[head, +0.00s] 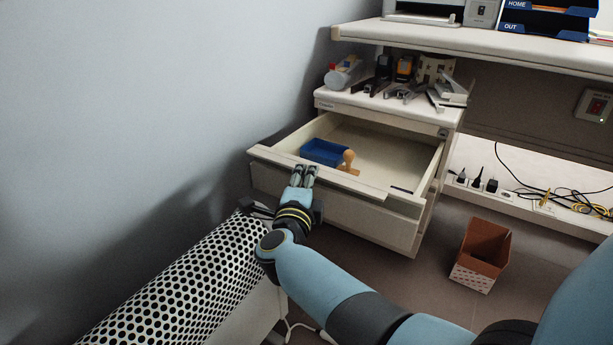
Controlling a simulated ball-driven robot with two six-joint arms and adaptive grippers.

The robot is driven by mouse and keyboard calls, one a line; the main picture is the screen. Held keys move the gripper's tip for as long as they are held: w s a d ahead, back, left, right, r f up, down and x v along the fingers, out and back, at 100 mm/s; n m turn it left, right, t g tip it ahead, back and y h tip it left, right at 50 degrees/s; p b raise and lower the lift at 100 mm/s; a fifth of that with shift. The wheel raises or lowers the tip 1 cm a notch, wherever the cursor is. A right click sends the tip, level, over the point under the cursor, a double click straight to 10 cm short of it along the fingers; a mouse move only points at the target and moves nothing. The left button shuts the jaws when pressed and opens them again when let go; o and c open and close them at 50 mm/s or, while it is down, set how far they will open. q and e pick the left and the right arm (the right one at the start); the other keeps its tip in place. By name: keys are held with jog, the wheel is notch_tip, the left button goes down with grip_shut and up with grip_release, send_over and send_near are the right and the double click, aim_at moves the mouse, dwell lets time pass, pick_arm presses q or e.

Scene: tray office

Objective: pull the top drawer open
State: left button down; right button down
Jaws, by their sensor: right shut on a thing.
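The top drawer (345,184) of the white cabinet stands pulled out, and its inside shows. In it lie a blue tray (324,152) and a wooden-handled stamp (348,160). My right gripper (304,172) is at the upper edge of the drawer front, left of its middle. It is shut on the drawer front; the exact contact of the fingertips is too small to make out. My left gripper is not in view.
Staplers, tape and other small items (399,84) crowd the cabinet top (345,101). An open brown box (484,247) stands on the floor at right. A perforated panel (180,285) is at lower left, near my right wrist. A wall closes the left side.

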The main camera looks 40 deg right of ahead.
jog(key=shift+f, duration=0.1)
jog(key=c, duration=1.4)
grip_release()
jog(key=shift+c, duration=0.2)
